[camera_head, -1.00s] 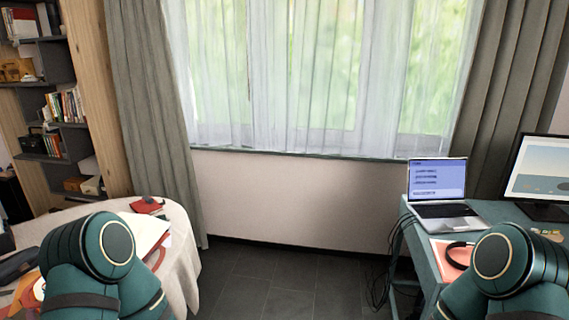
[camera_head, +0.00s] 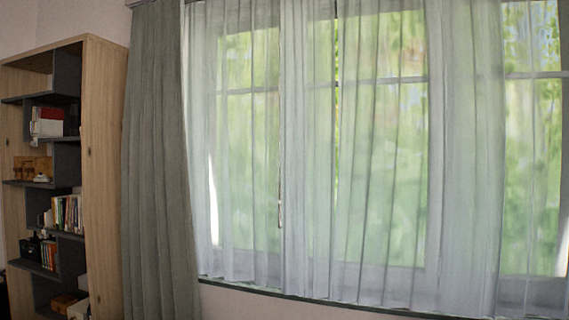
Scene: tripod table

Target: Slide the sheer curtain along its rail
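The sheer curtain (camera_head: 390,180) hangs in pale, see-through folds across the window, from the top of the view down to just above the sill. Neither of my grippers is in view, and no part of my arms shows now.
A heavy grey-green curtain (camera_head: 160,160) hangs at the left of the window. A wooden bookshelf (camera_head: 103,180) with books and boxes stands left of it. The window sill (camera_head: 330,302) runs along the bottom. Tables and floor are out of view.

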